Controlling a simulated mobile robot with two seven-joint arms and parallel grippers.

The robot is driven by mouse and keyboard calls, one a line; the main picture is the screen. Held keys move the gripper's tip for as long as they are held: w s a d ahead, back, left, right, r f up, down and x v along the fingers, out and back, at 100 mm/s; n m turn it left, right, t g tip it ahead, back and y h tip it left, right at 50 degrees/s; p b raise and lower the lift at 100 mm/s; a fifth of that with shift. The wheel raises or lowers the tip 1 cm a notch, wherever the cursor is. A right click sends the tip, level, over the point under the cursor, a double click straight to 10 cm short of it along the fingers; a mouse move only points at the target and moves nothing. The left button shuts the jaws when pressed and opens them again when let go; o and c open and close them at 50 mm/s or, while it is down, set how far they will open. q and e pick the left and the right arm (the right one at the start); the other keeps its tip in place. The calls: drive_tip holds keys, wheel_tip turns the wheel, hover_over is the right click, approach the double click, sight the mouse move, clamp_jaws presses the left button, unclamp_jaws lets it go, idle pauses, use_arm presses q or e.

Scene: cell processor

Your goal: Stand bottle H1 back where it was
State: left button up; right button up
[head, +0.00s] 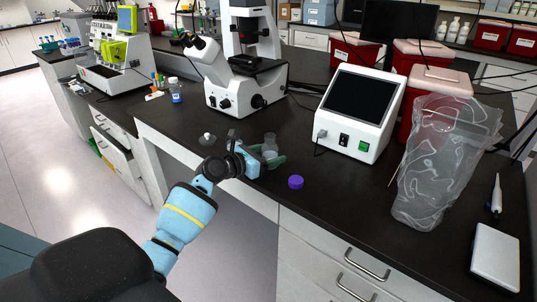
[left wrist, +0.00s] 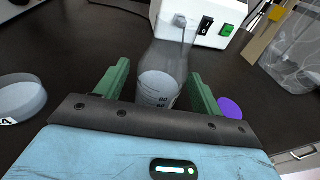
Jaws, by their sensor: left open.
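A clear bottle (head: 270,144) stands upright on the dark bench, with no cap on it. In the left wrist view the bottle (left wrist: 162,78) shows volume marks and a little content low down; I read no H1 on it. My left gripper (head: 265,156) is open, with its green fingers on either side of the bottle; the wrist view shows gaps beside it. The bottle's base is partly hidden by the gripper body. A purple cap (head: 295,182) lies on the bench right of the gripper, and also shows in the wrist view (left wrist: 230,108). My right gripper is out of view.
A white device with a dark screen (head: 360,95) stands behind right, a microscope (head: 240,85) behind left. A small clear vessel (head: 207,139) stands left of the gripper. A crumpled clear bag (head: 435,165) and a pipette (head: 496,195) are at the right. The bench front near the purple cap is clear.

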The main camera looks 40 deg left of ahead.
use_arm(q)
drive_tip(key=shift+s+r, duration=0.15)
drive_tip(key=shift+r, duration=0.05)
drive_tip(key=shift+s+a, duration=0.15)
drive_tip(key=shift+s, duration=0.2)
drive_tip(key=p+v, duration=0.1)
drive_tip(key=v, duration=1)
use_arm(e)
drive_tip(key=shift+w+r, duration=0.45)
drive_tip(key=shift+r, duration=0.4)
use_arm(q)
drive_tip(key=shift+f, duration=0.1)
